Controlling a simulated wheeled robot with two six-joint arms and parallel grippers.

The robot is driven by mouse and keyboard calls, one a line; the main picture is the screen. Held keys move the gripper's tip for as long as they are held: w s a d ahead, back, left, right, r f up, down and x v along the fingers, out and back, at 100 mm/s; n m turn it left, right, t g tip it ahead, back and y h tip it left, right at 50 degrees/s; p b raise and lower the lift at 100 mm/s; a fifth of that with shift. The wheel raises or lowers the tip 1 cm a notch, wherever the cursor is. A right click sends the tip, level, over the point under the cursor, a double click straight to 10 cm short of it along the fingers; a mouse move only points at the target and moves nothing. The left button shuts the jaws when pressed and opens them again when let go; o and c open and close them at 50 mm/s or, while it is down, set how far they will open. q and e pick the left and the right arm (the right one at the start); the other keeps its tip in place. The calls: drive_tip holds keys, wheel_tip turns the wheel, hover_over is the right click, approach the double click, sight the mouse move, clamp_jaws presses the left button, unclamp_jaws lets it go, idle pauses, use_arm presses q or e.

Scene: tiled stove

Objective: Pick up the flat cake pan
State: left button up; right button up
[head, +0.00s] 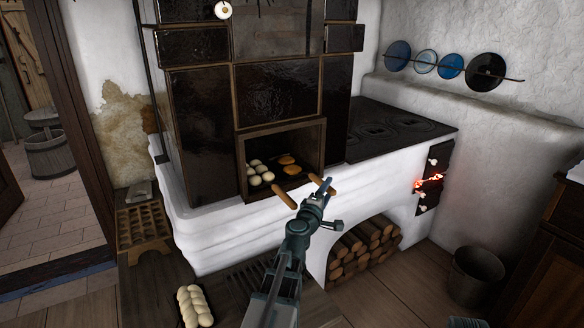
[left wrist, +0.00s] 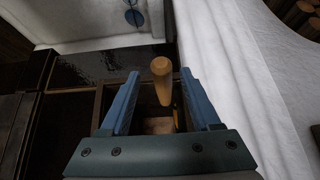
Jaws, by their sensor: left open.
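The flat cake pan (head: 300,176) sits in the open oven niche with a few orange-brown flat cakes (head: 290,169) on it. A wooden handle (head: 322,184) sticks out of the opening on its side. My left gripper (head: 315,197) is in front of the niche, close to this handle. In the left wrist view, a wooden handle (left wrist: 162,80) stands between the spread fingers of my left gripper (left wrist: 157,92), with nothing gripped. The pan's body is mostly hidden there.
Pale buns (head: 260,174) lie to the left in the same niche, with another wooden handle (head: 284,196) close by. The white stove ledge (head: 215,225) runs below. Firewood (head: 362,246) fills the arch at the right. A braided loaf (head: 194,305) lies at the lower left.

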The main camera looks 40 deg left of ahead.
use_arm(q)
drive_tip(key=x, duration=0.5)
drive_tip(key=shift+a+f, duration=0.15)
drive_tip(key=shift+f, duration=0.05)
drive_tip(key=shift+s, duration=0.1)
clamp_jaws()
idle(1.0)
